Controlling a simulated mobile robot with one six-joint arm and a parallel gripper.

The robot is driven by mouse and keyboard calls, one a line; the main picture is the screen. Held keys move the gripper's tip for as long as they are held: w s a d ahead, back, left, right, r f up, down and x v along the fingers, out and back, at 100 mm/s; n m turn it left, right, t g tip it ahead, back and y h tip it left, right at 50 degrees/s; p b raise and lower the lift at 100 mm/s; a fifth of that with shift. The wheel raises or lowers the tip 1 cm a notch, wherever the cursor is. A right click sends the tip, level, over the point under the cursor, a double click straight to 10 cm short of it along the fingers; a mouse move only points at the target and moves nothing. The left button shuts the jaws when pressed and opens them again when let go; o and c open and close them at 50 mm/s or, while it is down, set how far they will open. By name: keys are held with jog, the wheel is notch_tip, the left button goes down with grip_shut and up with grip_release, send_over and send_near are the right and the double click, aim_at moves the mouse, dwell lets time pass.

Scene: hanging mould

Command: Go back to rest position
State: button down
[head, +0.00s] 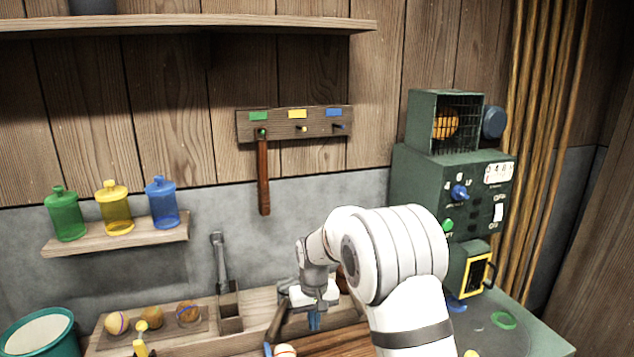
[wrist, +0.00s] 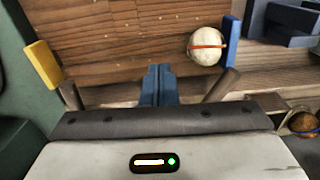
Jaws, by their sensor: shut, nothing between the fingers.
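A pale ball with an orange band (wrist: 207,46) lies on the wooden surface (wrist: 120,35), apart from the fingers. The ball also shows at the bottom of the head view (head: 285,351). My arm hides part of the bench.
A rack (head: 294,124) on the wall holds one hanging wooden-handled tool (head: 264,178). Green, yellow and blue bottles stand on a small shelf (head: 120,238). Several balls sit in a wooden holder (head: 134,331) at left. A green machine (head: 420,180) stands at right.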

jog(key=s+d+r+m+t, duration=0.1)
jog(key=s+d+r+m, duration=0.1)
jog(key=s+d+r, duration=0.95)
jog(key=s+d, duration=0.1)
jog(key=s, duration=0.8)
jog(key=s+d+r+m+t, duration=0.1)
jog(key=s+d+r, duration=0.1)
jog(key=s, duration=0.8)
jog(key=shift+s+d+r, duration=0.2)
jog(key=shift+s+d, duration=0.1)
jog(key=shift+d, duration=0.45)
jog(key=c, duration=2.1)
grip_release()
